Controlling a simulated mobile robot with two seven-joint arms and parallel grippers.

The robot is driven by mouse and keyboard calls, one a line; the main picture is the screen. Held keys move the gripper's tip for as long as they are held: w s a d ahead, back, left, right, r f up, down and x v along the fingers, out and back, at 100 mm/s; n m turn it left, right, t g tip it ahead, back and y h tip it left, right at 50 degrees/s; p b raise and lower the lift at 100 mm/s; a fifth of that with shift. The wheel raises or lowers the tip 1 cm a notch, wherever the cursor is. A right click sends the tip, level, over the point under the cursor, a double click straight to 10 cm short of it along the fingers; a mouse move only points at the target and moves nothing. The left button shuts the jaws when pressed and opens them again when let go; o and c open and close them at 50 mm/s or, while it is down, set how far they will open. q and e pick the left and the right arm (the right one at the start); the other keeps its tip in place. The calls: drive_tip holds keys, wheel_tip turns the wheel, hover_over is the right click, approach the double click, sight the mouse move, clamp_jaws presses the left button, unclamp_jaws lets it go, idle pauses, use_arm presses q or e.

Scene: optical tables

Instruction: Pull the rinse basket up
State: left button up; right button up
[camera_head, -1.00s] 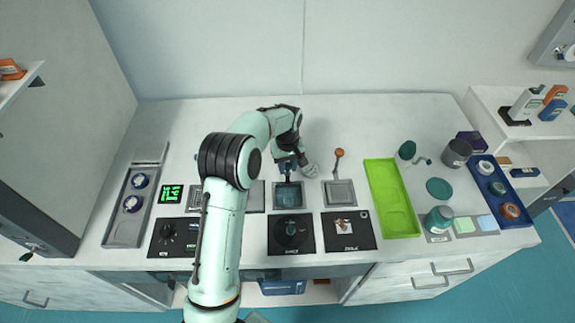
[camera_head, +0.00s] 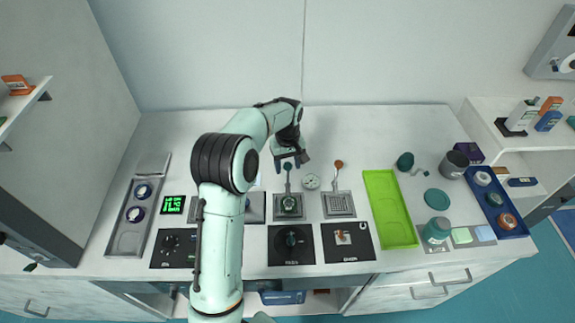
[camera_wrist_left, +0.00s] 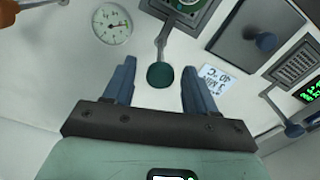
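The rinse basket (camera_head: 290,206) sits at its square basin in the table's middle, with a small round part on it. Its thin handle rises to a dark green knob (camera_head: 287,167). My left gripper (camera_head: 288,162) is at the knob. In the left wrist view, the gripper (camera_wrist_left: 160,78) is open, and the green knob (camera_wrist_left: 160,75) shows between its fingers with clear gaps on both sides. The near edge of the basket (camera_wrist_left: 187,10) shows at the top there. My right gripper is not in view.
A similar basket with an orange knob (camera_head: 338,164) stands to the right. A round gauge (camera_head: 311,181) lies between the two handles. Black control panels (camera_head: 291,244) line the front, and a green tray (camera_head: 390,210) is farther right. The back of the table is clear.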

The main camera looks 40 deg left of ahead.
use_arm(q)
drive_tip(key=shift+f, duration=0.15)
wheel_tip(320, 180, up, 14)
drive_tip(key=shift+f, duration=0.25)
drive_tip(key=shift+d, duration=0.1)
idle(0.6)
